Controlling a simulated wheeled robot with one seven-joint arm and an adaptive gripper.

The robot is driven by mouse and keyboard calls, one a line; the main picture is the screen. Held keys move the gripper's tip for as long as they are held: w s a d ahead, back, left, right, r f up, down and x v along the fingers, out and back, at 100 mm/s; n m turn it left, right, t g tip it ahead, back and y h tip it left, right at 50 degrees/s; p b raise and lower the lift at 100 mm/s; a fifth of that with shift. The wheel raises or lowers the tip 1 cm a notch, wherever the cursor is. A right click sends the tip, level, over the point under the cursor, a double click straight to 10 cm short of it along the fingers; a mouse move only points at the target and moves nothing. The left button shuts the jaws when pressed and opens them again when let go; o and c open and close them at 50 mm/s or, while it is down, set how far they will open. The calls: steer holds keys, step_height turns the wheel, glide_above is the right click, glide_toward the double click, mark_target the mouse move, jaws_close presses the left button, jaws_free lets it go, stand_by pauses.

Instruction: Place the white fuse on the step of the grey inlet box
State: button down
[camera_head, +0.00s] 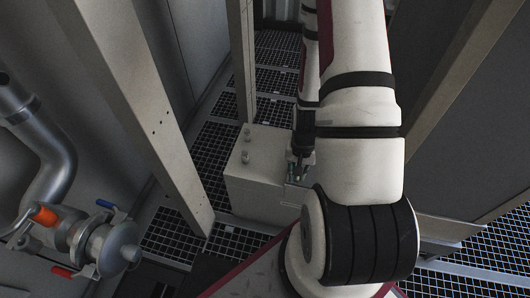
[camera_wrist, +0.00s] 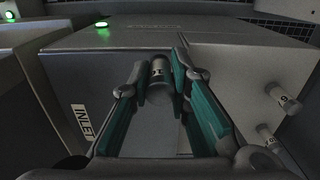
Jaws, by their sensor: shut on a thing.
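The grey inlet box (camera_head: 262,178) stands on the grating floor, left of my arm in the head view. In the wrist view its face (camera_wrist: 235,75) fills the middle, with an INLET label (camera_wrist: 83,121) at left. My gripper (camera_wrist: 158,66) is shut on a white fuse (camera_wrist: 158,79), a small pale cylinder with a dark mark, between teal-padded fingers. The fuse is close to the box; I cannot tell whether it touches. A flat pale ledge, apparently the step (camera_wrist: 155,132), shows between the fingers. In the head view my gripper (camera_head: 297,173) is at the box's right side, the fuse unclear.
Two similar white cylinders stick out of the box at right, an upper one (camera_wrist: 283,97) and a lower one (camera_wrist: 267,133). A green light (camera_wrist: 102,31) glows at upper left. A pale post (camera_head: 150,110) and pipe valves (camera_head: 105,245) stand left of the box.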

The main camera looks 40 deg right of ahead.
steer(key=w+d+b, duration=0.1)
steer(key=w, duration=0.4)
steer(key=w+d+f+b, duration=0.1)
steer(key=w, duration=0.4)
steer(key=w+d+b, duration=0.1)
steer(key=w+d, duration=0.1)
steer(key=w, duration=0.3)
steer(key=shift+f, duration=0.25)
steer(key=shift+s+f+b, duration=0.1)
steer(key=shift+f+b, duration=1)
steer(key=shift+f, duration=0.55)
steer(key=shift+f, duration=0.15)
steer(key=c, duration=1.9)
jaws_free()
steer(key=shift+f, duration=0.1)
steer(key=o, duration=0.4)
